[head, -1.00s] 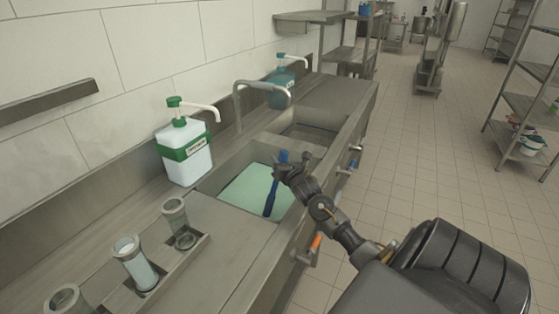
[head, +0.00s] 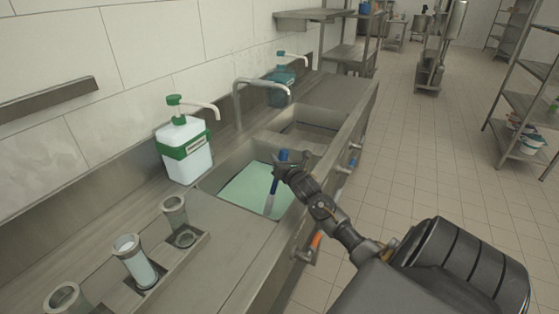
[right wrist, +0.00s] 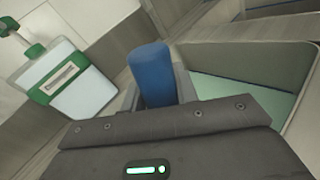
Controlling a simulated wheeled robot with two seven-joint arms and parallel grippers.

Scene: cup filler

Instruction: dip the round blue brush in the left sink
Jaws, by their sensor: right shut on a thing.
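The blue brush (head: 274,187) hangs nearly upright over the left sink, its handle also filling the middle of the right wrist view (right wrist: 152,75). My right gripper (head: 284,170) is shut on the handle near its top. The left sink (head: 234,163) holds pale green liquid (head: 244,187). The brush's lower end looks pale and veiled, as if below the liquid surface; its bristles cannot be made out. My left gripper is not in view.
A white soap bottle with a green pump (head: 185,150) stands left of the sink, and a teal one (head: 281,88) stands farther back. A tap (head: 238,100) arches near the second sink (head: 312,135). Several cylindrical holders (head: 136,262) sit at the front left.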

